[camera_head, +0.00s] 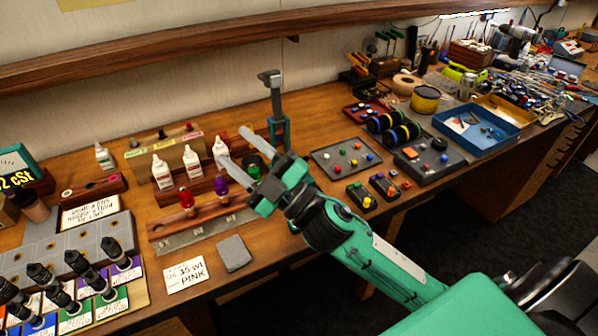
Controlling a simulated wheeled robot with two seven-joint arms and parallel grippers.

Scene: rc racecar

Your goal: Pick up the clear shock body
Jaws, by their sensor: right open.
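I cannot clearly pick out the clear shock body. A wooden rack (196,219) holds small coloured pieces, among them a red one (186,198) and a purple one (221,185). A dark green piece (254,161) shows behind my right gripper. My right gripper (233,146) is open and empty, reaching in from the lower right above the rack's right end. The gripper and wrist hide part of the rack. My left gripper is not in view.
Several black shocks (76,262) stand at the left front beside coloured cards. A tall teal-and-grey tool (277,125) stands behind the gripper. Trays (346,158) fill the right side.

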